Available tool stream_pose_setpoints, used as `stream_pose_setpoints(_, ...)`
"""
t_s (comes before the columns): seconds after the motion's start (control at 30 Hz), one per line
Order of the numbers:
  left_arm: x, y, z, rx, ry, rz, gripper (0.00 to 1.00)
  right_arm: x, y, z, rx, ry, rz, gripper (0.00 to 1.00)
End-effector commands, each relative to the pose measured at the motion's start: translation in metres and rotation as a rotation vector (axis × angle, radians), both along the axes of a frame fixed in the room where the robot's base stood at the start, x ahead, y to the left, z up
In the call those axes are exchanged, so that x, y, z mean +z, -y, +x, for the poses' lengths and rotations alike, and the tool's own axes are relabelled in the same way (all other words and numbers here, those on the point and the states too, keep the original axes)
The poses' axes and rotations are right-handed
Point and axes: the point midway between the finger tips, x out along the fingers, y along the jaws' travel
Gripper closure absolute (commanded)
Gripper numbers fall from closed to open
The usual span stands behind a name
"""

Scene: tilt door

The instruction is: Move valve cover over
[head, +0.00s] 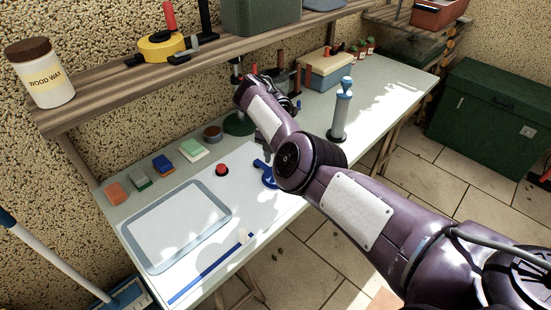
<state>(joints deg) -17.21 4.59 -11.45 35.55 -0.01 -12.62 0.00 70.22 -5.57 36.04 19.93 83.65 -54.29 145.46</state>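My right arm reaches in from the lower right across the workbench (290,208). Its wrist is over the back of the bench, and my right gripper (286,96) is partly hidden behind the forearm. I cannot tell whether it is open or shut, or whether it touches anything. No part can be surely named as the valve cover. A dark green round object (238,124) stands beside the wrist at the back, partly hidden by the arm. A blue tool-like piece (263,173) lies by my elbow, partly covered. My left gripper is not in view.
A grey-rimmed tray (150,264), a blue rod (208,270), a red knob (221,170) and several small blocks lie on the left. A blue-grey pump-like cylinder (341,115) stands right of my arm. A wooden shelf (105,99) overhangs the back. A green chest (490,120) stands right.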

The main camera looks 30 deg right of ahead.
Motion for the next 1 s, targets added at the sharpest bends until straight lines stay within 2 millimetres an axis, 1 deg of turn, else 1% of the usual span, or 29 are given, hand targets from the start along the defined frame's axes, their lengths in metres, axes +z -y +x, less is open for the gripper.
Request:
stream_pose_setpoints(0.03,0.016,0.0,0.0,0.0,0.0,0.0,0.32,0.017,0.0,0.0,0.0,0.0,0.0,0.61)
stream_pose_setpoints(0.1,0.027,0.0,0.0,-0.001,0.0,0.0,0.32,0.027,0.0,0.0,0.0,0.0,0.0,0.61)
stream_pose_setpoints(0.2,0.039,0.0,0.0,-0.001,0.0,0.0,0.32,0.039,0.0,0.0,0.0,0.0,0.0,0.61)
stream_pose_setpoints(0.3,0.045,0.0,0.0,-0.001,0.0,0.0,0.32,0.045,-0.001,0.0,0.001,0.0,0.0,0.61)
stream_pose_setpoints(0.87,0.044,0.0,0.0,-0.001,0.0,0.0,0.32,0.043,0.001,0.0,0.005,0.001,0.0,0.61)
stream_pose_setpoints(0.97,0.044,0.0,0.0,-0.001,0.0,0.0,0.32,0.032,0.014,-0.001,0.055,0.017,-0.013,0.61)
stream_pose_setpoints(1.0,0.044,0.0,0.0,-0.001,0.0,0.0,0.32,0.024,0.025,-0.002,0.1,0.029,-0.025,0.61)
